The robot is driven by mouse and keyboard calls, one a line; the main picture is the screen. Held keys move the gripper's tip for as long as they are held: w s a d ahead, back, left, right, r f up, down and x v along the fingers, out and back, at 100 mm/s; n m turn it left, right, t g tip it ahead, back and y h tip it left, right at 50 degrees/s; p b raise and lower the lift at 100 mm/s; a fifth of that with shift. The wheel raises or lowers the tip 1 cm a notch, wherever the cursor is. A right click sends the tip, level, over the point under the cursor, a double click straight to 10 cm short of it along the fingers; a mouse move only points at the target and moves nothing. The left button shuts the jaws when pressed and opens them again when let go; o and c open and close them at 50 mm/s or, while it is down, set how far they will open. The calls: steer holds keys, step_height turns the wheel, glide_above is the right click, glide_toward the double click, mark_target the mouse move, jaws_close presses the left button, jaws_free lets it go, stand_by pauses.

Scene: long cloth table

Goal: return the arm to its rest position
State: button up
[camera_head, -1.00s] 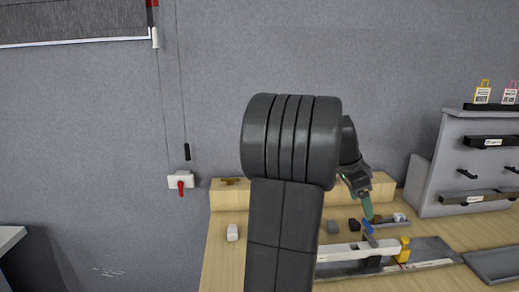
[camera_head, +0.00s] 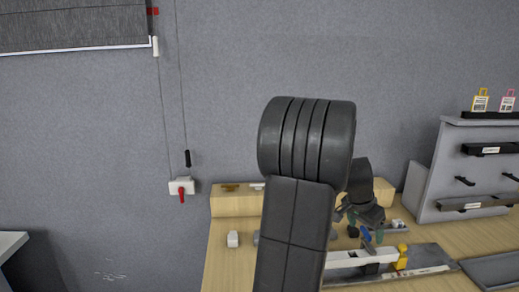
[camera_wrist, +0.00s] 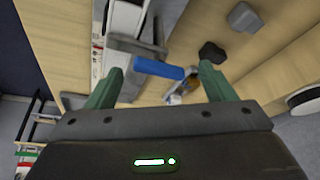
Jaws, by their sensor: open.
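My gripper (camera_head: 366,226) hangs over the wooden table (camera_head: 225,270), behind and right of my raised arm in the head view. In the wrist view my gripper (camera_wrist: 162,75) has its two green fingers wide apart. A blue part (camera_wrist: 158,68) shows between and beyond the fingers, with no visible grip on it. My arm's thick dark links cover the middle of the head view and hide part of the table.
A white bar fixture (camera_head: 345,260) with a yellow part (camera_head: 402,256) stands below my gripper. A black block (camera_wrist: 212,52) and a grey block (camera_wrist: 245,17) lie nearby. A white block (camera_head: 233,239) sits at left. A grey rack (camera_head: 440,170) stands at right.

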steer(key=shift+s+d+r+n+t+y+p, duration=0.1)
steer(key=shift+n+t+y+p, duration=0.35)
steer(key=shift+n+p, duration=0.85)
steer(key=shift+s+d+n+t+y+p, duration=0.1)
steer(key=shift+n+t+y+p, duration=0.4)
steer(key=shift+n, duration=1.3)
steer(key=shift+d+n+y+p, duration=0.15)
steer(key=shift+n+y+p, duration=0.35)
steer(key=shift+n, duration=0.85)
steer(key=shift+d+n+y+p, duration=0.1)
steer(key=shift+n+y+p, duration=0.35)
steer(key=shift+n, duration=1.2)
steer(key=shift+y, duration=0.3)
steer(key=shift+s+a, duration=0.1)
